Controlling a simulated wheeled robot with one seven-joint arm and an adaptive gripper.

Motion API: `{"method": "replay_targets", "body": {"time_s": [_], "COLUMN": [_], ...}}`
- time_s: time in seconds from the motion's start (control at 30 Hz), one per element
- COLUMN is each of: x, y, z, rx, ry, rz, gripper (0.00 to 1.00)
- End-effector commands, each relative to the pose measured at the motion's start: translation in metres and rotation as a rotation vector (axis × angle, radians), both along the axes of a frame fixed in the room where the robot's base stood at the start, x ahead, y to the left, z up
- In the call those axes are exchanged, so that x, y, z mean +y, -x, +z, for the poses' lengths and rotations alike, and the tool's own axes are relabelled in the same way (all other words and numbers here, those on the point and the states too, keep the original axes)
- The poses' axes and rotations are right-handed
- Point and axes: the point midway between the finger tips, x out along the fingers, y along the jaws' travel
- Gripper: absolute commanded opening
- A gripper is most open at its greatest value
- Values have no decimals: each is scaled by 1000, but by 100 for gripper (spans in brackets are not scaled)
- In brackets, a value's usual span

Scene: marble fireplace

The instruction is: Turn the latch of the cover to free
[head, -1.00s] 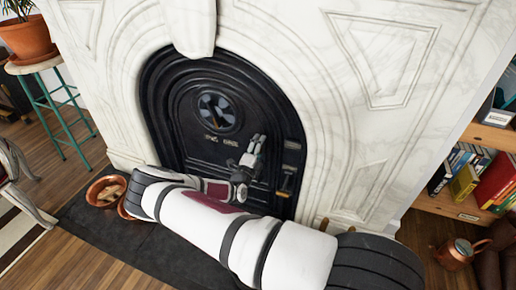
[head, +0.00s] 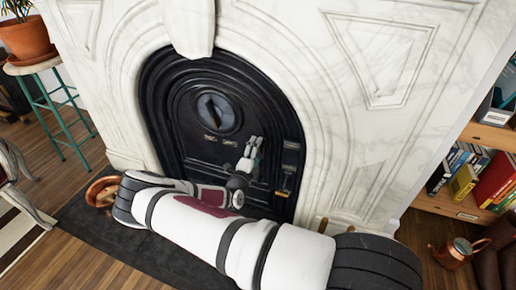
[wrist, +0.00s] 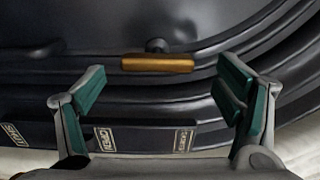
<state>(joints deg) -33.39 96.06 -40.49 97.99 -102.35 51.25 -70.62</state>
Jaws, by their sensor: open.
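The cover (head: 190,155) is a black arched panel set in the marble fireplace. Its latch (head: 282,193) shows in the head view as a small brass-coloured handle near the right edge. In the wrist view the latch (wrist: 157,63) is a brass bar on a dark stem, lying roughly level across the picture. My gripper (head: 254,140) is in front of the right part of the cover, above the latch in the head view. In the wrist view my gripper (wrist: 158,90) is open and empty, with the latch showing beyond and between its green-padded fingers, apparently untouched.
Small label plates (wrist: 183,140) sit on the dark frame in the wrist view; their wording is hard to read. A round vent (head: 215,112) is on the cover. A copper pot (head: 102,191) stands at left, a bookshelf (head: 465,208) at right.

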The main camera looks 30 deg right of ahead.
Motion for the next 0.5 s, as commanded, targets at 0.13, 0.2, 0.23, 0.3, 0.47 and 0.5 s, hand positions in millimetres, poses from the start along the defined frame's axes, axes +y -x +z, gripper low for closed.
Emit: {"method": "replay_targets", "body": {"time_s": [0.13,0.2,0.23,0.3,0.47,0.5], "x": [26,37,42,51,66,68], "y": [20,29,32,41,53,55], "z": [0,0,1,1,1,1], "rx": [1,1,1,1,0,0], "ry": [0,-1,-1,1,1,1], "rz": [2,0,1,-1,-3,-3], "gripper": [85,85,85,85,85,85]}}
